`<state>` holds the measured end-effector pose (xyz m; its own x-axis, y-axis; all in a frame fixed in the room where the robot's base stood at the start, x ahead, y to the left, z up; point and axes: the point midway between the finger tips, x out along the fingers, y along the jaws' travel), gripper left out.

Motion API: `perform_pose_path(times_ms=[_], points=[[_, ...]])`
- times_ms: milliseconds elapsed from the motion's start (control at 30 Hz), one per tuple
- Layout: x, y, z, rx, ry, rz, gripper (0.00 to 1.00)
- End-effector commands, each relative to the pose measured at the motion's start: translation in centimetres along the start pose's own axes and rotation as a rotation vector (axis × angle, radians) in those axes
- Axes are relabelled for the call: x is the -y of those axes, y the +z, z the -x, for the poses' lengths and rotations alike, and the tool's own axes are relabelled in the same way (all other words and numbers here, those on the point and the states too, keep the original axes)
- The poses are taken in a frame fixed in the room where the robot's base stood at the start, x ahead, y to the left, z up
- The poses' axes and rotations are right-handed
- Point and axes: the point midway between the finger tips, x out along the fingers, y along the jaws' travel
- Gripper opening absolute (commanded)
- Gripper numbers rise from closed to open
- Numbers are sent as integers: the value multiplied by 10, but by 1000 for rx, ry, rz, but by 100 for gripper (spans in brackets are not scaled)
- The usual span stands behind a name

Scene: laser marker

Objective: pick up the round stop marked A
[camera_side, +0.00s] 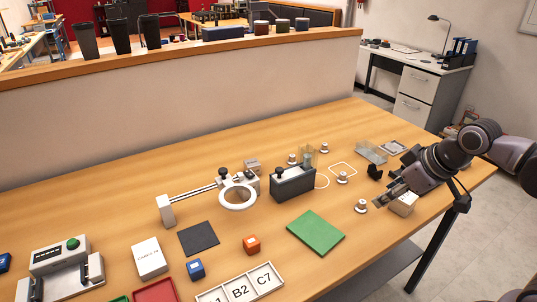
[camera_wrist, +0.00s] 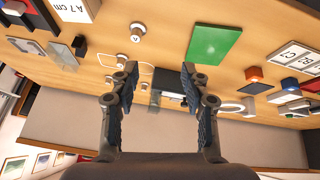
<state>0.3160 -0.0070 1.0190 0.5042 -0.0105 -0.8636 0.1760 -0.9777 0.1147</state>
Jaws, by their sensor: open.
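Several small round metal stops with knobs stand on the table's right half. In the side view one stop (camera_side: 361,206) is nearest my gripper, another (camera_side: 342,177) is behind it, and two more (camera_side: 324,148) (camera_side: 291,159) are farther back. Their letters are too small to read there, so I cannot tell which is A. In the wrist view the nearest stop (camera_wrist: 137,38) has an unclear mark, and another (camera_wrist: 121,59) is beyond it. My gripper (camera_side: 380,200) is open and empty above the table, right of the nearest stop; its spread fingers also show in the wrist view (camera_wrist: 158,70).
A white box (camera_side: 404,205) lies under my gripper, with a black holder (camera_side: 374,172) behind. A green mat (camera_side: 316,233) lies left of the nearest stop. A dark grey block (camera_side: 293,184) and a ring on a rail (camera_side: 238,196) stand farther left. A low wall (camera_side: 180,98) closes the back.

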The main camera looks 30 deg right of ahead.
Motion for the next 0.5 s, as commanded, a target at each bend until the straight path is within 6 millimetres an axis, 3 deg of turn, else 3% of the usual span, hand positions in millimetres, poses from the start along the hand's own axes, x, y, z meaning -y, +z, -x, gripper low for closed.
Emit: perform_pose_path(times_ms=[267,500], points=[[-28,-34,-13,204,-85,482,46],[-51,-54,-37,331,-249,879,46]])
